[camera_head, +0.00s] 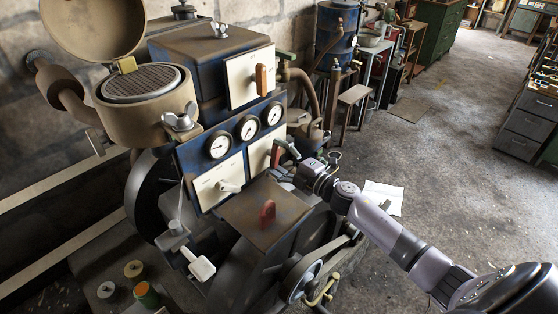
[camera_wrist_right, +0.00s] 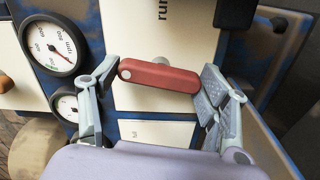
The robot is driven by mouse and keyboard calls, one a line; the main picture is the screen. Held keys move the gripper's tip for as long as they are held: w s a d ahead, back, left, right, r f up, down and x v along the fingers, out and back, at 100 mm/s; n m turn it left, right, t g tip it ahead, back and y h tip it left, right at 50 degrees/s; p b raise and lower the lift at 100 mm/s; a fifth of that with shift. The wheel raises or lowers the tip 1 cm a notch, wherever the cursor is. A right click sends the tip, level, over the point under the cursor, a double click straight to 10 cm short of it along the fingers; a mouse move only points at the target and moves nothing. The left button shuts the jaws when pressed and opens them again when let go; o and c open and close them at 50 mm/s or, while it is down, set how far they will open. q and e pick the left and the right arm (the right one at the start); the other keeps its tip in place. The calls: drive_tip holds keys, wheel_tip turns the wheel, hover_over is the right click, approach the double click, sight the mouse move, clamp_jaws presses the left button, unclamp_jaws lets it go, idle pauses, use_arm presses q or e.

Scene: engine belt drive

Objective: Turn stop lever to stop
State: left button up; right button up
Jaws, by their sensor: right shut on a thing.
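The stop lever (camera_wrist_right: 160,77) is a red bar with a round pivot end, on a white panel (camera_wrist_right: 140,30) marked "run" in the right wrist view. It lies nearly level in that picture, tilted slightly. In the head view the lever (camera_head: 276,153) shows in part behind my right gripper (camera_head: 287,165). In the right wrist view the fingers of my right gripper (camera_wrist_right: 159,88) stand at both ends of the lever and are shut on it. My left gripper is not in view.
Three round gauges (camera_head: 247,127) sit above the panels. A cream lever (camera_head: 228,186) is on the neighbouring panel, an orange-brown one (camera_head: 261,80) above. A red handle (camera_head: 267,213) stands on the engine's flat top. Belt wheels (camera_head: 300,278) are below. Open floor lies right.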

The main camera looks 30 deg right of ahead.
drive_tip(key=shift+f+n+b, duration=0.15)
drive_tip(key=shift+n+b, duration=0.2)
drive_tip(key=shift+n, duration=0.65)
drive_tip(key=o, duration=1.2)
drive_tip(key=v, duration=1.2)
